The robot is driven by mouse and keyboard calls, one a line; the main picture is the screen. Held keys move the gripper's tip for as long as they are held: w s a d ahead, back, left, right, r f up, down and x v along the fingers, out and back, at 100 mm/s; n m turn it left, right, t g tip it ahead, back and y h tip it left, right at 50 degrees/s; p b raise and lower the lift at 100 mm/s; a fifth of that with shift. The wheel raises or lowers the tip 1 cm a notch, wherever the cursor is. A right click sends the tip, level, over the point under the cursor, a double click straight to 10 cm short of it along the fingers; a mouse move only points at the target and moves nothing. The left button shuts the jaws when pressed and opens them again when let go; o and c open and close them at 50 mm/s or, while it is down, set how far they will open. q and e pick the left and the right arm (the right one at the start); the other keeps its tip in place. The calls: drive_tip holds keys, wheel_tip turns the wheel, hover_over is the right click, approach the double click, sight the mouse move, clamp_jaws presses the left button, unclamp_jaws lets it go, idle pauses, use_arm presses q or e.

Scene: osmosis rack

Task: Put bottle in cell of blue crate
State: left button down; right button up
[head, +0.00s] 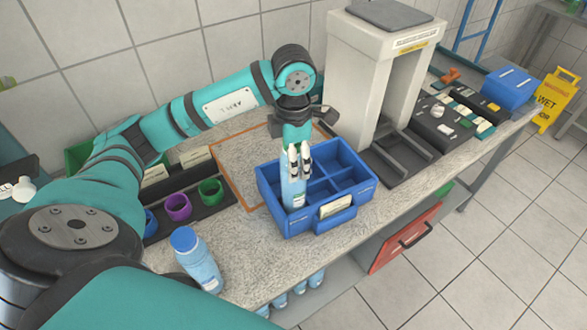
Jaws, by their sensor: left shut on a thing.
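The blue crate (365,191) stands on the speckled counter, with dividers that form several cells. My left gripper (299,167) points down over the crate's left part and is shut on a light blue bottle (293,192). The held bottle is upright at the crate's front left cell, its lower part among the crate walls. I cannot tell whether it touches the cell floor. A second bottle (199,262), light blue with a blue cap, stands on the counter at the front left. My right gripper is not in view.
Purple and green cups (210,191) sit in a dark rack left of the crate. A tall beige machine (366,75) stands behind it. Dark trays with small parts (441,121) and a blue box (510,88) lie to the right. Several bottles (298,287) stand below the counter.

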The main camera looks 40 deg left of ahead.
use_arm(q)
wheel_tip(320, 180, down, 4)
drive_tip(key=shift+f+p, duration=0.1)
drive_tip(key=shift+p, duration=0.4)
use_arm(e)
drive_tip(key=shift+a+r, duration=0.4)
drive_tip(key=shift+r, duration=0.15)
use_arm(q)
drive_tip(key=shift+f, duration=0.15)
drive_tip(key=shift+c, duration=1.9)
unclamp_jaws()
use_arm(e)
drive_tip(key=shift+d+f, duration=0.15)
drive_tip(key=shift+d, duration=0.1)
